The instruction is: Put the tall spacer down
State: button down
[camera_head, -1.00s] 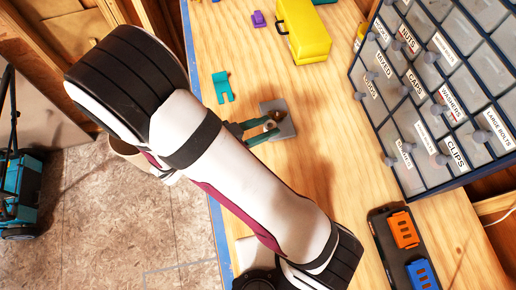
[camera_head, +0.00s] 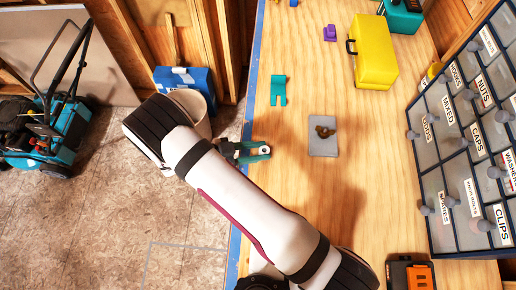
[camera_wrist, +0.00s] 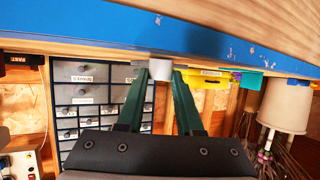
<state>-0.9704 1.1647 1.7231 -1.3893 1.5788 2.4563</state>
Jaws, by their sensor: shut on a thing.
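My gripper (camera_head: 264,152) has green fingers and is over the left edge of the bench, by the blue tape. In the wrist view my gripper (camera_wrist: 161,75) is shut on a pale grey cylindrical piece, the tall spacer (camera_wrist: 160,67), held between the fingertips. The far end of the spacer meets the bench's blue-taped edge in that picture; I cannot tell if they touch.
A teal bracket (camera_head: 278,90), a purple piece (camera_head: 330,33) and a yellow toolbox (camera_head: 374,55) stand farther back. A labelled drawer cabinet (camera_head: 437,186) fills the right side. Bare wood lies around the plate.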

jog(key=shift+f, duration=0.1)
jog(key=c, duration=0.6)
grip_release()
jog(key=shift+o, duration=0.2)
